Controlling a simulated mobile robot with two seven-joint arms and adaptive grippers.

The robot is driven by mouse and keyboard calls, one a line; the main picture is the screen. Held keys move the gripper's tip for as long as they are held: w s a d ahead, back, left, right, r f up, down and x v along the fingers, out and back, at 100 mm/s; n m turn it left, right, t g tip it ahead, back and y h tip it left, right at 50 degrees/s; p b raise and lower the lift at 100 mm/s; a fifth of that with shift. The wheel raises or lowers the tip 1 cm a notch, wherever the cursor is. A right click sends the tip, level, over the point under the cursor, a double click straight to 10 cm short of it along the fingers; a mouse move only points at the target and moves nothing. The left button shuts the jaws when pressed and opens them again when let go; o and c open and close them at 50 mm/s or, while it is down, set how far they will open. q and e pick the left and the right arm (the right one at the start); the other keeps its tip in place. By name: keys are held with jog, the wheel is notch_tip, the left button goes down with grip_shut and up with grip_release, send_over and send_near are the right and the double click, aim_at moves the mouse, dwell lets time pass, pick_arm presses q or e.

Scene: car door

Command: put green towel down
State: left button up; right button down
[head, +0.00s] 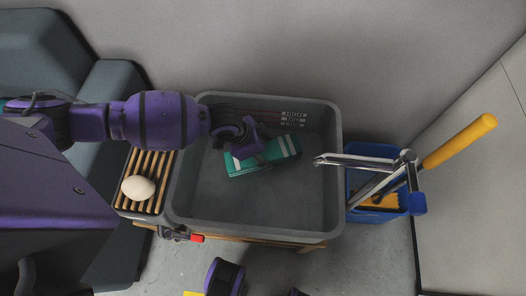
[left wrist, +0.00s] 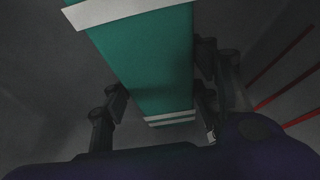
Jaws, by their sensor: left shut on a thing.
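The green towel (head: 262,158) with white stripes is inside the grey bin (head: 256,228), in its back middle part. My left gripper (head: 252,150) reaches in from the left and is shut on the towel. In the left wrist view the towel (left wrist: 148,62) runs between the two fingers, with white bands near both ends. I cannot tell whether the towel touches the bin floor.
A dark red item with white bands (head: 292,118) lies along the bin's back wall. A blue bucket (head: 376,214) with a yellow-handled squeegee (head: 460,140) stands to the right. A white egg-shaped object (head: 138,188) sits on a slatted rack at left. The bin's front is clear.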

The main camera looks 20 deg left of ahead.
pick_arm(q)
jog(key=shift+r, duration=0.1)
jog(key=o, duration=1.3)
jog(key=shift+r, duration=0.1)
jog(key=p+v, duration=0.3)
jog(key=v, duration=0.7)
jog(key=shift+a+r, duration=0.1)
jog(key=shift+r, duration=0.2)
jog(key=shift+s+a+r, duration=0.15)
jog(key=shift+s+r, duration=0.1)
jog(key=shift+r, duration=0.3)
pick_arm(e)
jog(key=r, duration=0.1)
jog(key=w+r, duration=0.1)
jog(key=r, duration=0.1)
jog(key=shift+w+a+r, duration=0.1)
jog(key=shift+w+a, duration=0.15)
jog(key=shift+w, duration=0.15)
